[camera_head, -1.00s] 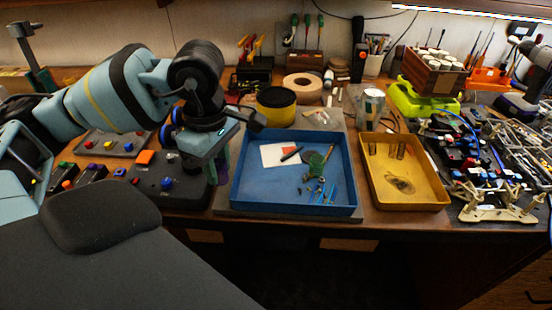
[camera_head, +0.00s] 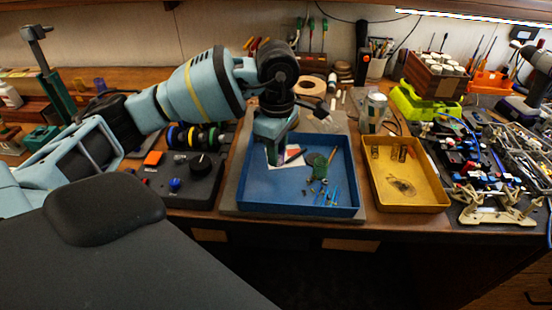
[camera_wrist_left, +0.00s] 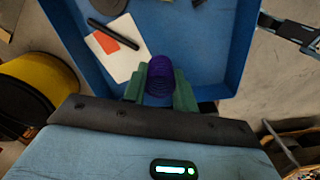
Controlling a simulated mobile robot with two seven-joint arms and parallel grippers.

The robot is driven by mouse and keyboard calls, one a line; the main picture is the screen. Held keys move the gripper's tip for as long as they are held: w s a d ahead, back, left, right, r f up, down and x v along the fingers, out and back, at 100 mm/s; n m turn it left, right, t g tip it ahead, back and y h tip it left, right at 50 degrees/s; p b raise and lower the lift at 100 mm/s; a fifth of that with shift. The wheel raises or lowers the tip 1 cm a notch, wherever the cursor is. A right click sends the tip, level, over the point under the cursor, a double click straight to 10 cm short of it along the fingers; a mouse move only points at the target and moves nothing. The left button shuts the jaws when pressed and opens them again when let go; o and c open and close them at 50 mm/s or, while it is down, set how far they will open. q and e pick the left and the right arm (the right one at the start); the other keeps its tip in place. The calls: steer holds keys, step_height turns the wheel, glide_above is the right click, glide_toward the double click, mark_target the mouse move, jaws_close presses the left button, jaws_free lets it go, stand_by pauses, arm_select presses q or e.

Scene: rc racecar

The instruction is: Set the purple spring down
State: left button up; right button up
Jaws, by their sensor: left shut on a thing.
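The purple spring (camera_wrist_left: 160,74) is held between the green fingers of my left gripper (camera_wrist_left: 159,92) in the left wrist view. It stands out past the fingertips. In the head view my left gripper (camera_head: 284,158) points down over the left part of the blue tray (camera_head: 300,211), and the spring cannot be made out there. The blue tray's floor also shows beneath the spring in the left wrist view (camera_wrist_left: 205,68). I cannot tell whether the spring touches the floor. My right gripper is not in view.
In the blue tray lie a white card with a red patch (camera_wrist_left: 119,50), a dark pen (camera_wrist_left: 113,34), a green round piece (camera_head: 317,161) and small blue parts. A yellow tray (camera_head: 408,205) with two springs stands to the right.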

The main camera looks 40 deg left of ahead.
arm_select(q)
steer(key=shift+s+f, duration=0.1)
steer(key=shift+f, duration=1.5)
steer(key=shift+f, duration=0.15)
steer(key=o, duration=0.9)
step_height(320, 180, up, 12)
steer(key=shift+r, duration=0.2)
steer(key=shift+f, duration=0.1)
